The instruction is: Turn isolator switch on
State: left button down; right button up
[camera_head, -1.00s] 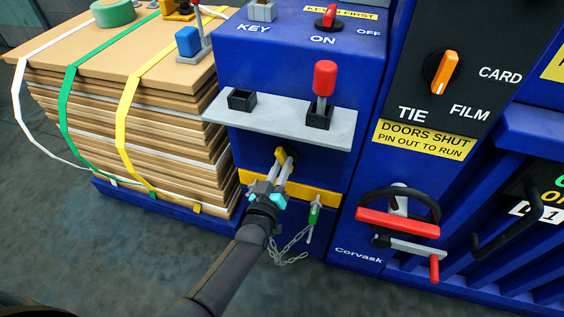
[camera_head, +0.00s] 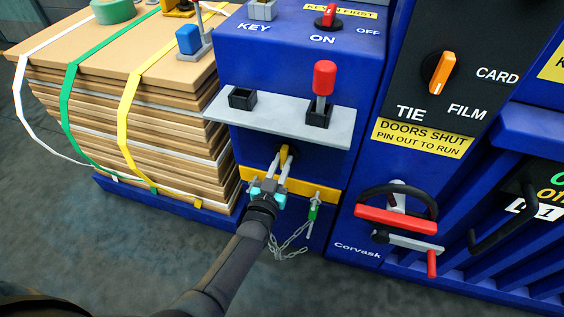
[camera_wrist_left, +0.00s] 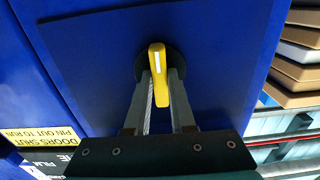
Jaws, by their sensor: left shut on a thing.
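The yellow switch handle (camera_head: 284,152) sits on a round black base on the blue cabinet's front, below the grey shelf. It stands nearly upright in the head view. In the left wrist view the yellow handle (camera_wrist_left: 157,62) carries a white line and is slightly tilted. My left gripper (camera_head: 283,164) is shut on this handle, reaching it from below and in front. In the left wrist view its fingers (camera_wrist_left: 161,85) lie one on each side of the handle. I see no on or off marks beside this handle. My right gripper is not in view.
Above, the grey shelf (camera_head: 270,122) holds a red-topped lever (camera_head: 324,80). A red knob (camera_head: 328,15) with ON and OFF marks sits on the top panel. A green-tagged pin (camera_head: 313,211) hangs by a chain. Strapped cardboard (camera_head: 165,130) stands left; a red-handled latch (camera_head: 397,220) is right.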

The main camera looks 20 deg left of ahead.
pick_arm(q)
jog(key=c, duration=0.8)
grip_release()
jog(key=shift+o, duration=0.2)
jog(key=shift+s, duration=0.15)
